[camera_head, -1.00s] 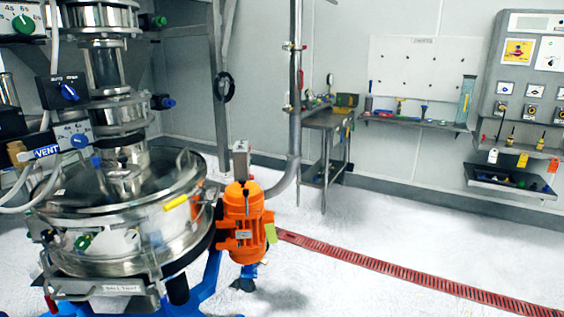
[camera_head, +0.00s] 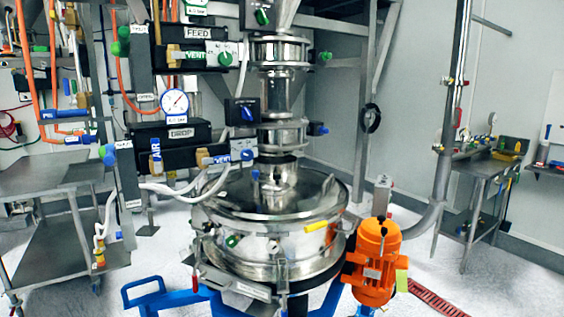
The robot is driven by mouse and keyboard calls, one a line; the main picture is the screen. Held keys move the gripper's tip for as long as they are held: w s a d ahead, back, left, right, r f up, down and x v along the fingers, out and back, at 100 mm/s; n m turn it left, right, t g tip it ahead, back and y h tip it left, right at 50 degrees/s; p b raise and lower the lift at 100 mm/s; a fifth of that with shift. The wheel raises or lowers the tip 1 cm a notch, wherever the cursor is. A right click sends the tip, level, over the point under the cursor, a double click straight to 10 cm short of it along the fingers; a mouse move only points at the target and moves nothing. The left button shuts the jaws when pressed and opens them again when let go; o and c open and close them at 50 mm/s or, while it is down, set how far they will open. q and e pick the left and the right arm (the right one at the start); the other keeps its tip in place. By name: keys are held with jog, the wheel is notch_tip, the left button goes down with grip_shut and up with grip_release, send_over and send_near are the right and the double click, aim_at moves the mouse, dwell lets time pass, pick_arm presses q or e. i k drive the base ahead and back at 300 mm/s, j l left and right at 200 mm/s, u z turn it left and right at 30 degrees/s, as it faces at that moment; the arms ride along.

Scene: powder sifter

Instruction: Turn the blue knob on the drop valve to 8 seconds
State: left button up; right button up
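The drop valve (camera_head: 172,134) is a black box with a "DROP" label, left of the sifter's column. At its lower right is a small white dial plate (camera_head: 236,146) with a blue knob (camera_head: 247,155). The knob's setting is too small to read. A second blue knob (camera_head: 247,113) sits on a black switch box above it. Neither of my grippers is in view.
The steel sifter (camera_head: 275,225) stands in the middle, with an orange motor (camera_head: 376,262) at its right. The feed valve (camera_head: 198,33) with a green knob (camera_head: 225,57) is above the drop valve. A grey cart (camera_head: 45,178) stands at the left. White hoses hang below the drop valve.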

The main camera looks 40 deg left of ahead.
aim_at(247, 154)
jog(key=u, duration=1.55)
